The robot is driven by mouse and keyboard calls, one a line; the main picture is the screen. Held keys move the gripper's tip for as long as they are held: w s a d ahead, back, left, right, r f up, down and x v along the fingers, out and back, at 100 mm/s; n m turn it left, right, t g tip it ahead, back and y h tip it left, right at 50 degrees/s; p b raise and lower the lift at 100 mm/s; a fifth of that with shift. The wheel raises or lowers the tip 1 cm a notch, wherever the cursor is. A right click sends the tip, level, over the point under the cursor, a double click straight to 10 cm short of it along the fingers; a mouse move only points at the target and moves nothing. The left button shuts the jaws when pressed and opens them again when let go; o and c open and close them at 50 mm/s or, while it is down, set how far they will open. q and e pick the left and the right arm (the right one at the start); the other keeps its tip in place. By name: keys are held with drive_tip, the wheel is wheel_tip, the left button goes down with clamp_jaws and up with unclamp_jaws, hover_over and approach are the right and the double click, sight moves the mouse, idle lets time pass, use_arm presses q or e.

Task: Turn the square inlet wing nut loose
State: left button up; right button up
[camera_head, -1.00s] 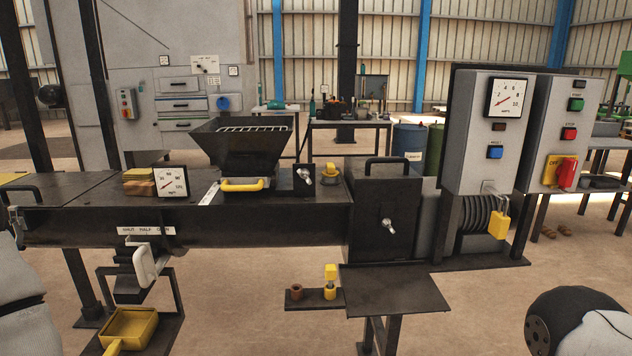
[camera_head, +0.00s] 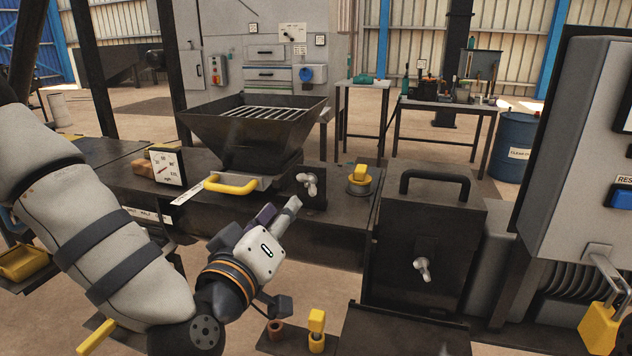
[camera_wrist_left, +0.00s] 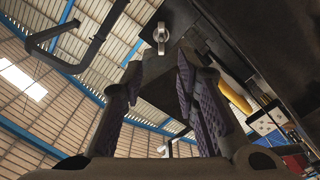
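The square inlet wing nut (camera_head: 309,185) is silver and sits on a dark upright square plate, right of the yellow hopper handle. My left gripper (camera_head: 291,207) comes in from the lower left, just below and left of this nut, and looks apart from it. In the left wrist view a silver wing nut (camera_wrist_left: 161,38), seemingly the same one, shows on a dark plate beyond the fingertips. The left fingers (camera_wrist_left: 158,70) are spread with nothing held between them. My right gripper is not in view.
A second wing nut (camera_head: 423,268) is on the black door, which has a black handle (camera_head: 435,183) on top. The yellow hopper handle (camera_head: 232,186) and a yellow-topped round fitting (camera_head: 360,178) flank the inlet plate. A grey control cabinet (camera_head: 575,150) stands at right.

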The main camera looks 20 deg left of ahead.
sight(303, 185)
use_arm(q)
drive_tip(key=w+b, duration=0.1)
drive_tip(key=w, duration=1)
drive_tip(key=shift+d, duration=0.1)
drive_tip(key=shift+c, duration=0.5)
clamp_jaws()
